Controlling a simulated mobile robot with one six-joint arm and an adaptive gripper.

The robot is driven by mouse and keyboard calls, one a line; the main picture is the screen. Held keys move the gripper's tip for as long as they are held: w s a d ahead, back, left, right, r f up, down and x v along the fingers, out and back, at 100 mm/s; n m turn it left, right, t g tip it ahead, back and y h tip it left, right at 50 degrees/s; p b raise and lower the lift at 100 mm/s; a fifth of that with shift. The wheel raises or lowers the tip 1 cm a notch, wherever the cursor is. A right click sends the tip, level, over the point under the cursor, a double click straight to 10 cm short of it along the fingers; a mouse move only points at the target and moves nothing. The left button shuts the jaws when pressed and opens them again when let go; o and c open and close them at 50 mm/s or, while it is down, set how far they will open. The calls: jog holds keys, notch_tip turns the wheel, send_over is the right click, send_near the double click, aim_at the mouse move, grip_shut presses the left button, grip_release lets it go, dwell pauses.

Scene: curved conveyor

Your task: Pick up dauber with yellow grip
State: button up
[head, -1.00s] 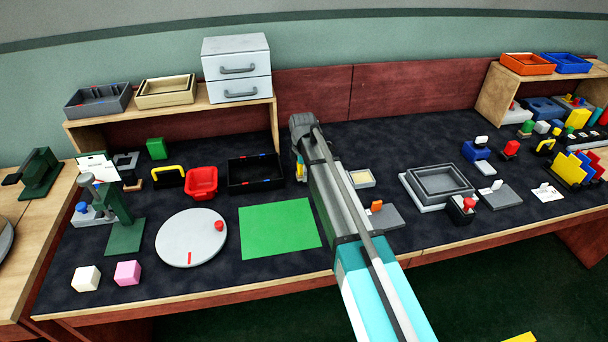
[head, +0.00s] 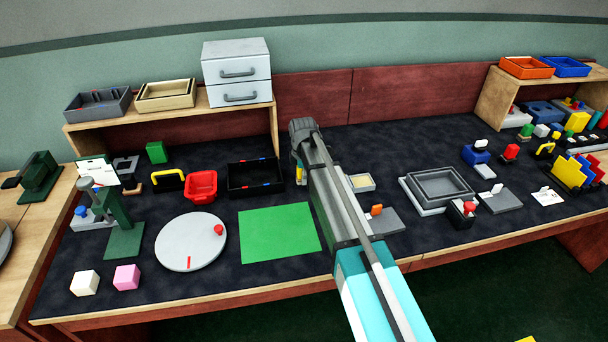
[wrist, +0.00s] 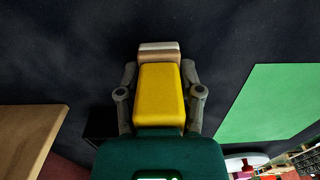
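The dauber has a yellow grip (wrist: 160,95) with a brown and white block at its far end in the wrist view. My gripper (wrist: 160,62) has one finger on each side of it. The fingers angle inward and appear to press on its sides near the brown part. In the head view a sliver of the yellow grip (head: 299,173) shows just left of my arm, below the wrist. My gripper's fingers are mostly hidden behind my arm there. I cannot tell whether the dauber touches the dark table surface.
A black tray (head: 236,188) lies left of my wrist and a green mat (head: 278,232) in front of it. A small cream-topped box (head: 361,183) and a grey nested tray (head: 408,195) stand to the right. A wooden shelf (head: 180,112) is behind on the left.

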grip_shut()
jog(key=shift+r, duration=0.2)
notch_tip(320, 180, up, 2)
jog(key=p, duration=0.2)
jog(key=shift+p, duration=0.3)
jog(key=s+d+r+p, duration=0.2)
jog(key=s+r+p, duration=0.8)
jog(key=s, duration=0.3)
jog(key=shift+s+d+r, duration=0.3)
jog(key=shift+s+d, duration=0.1)
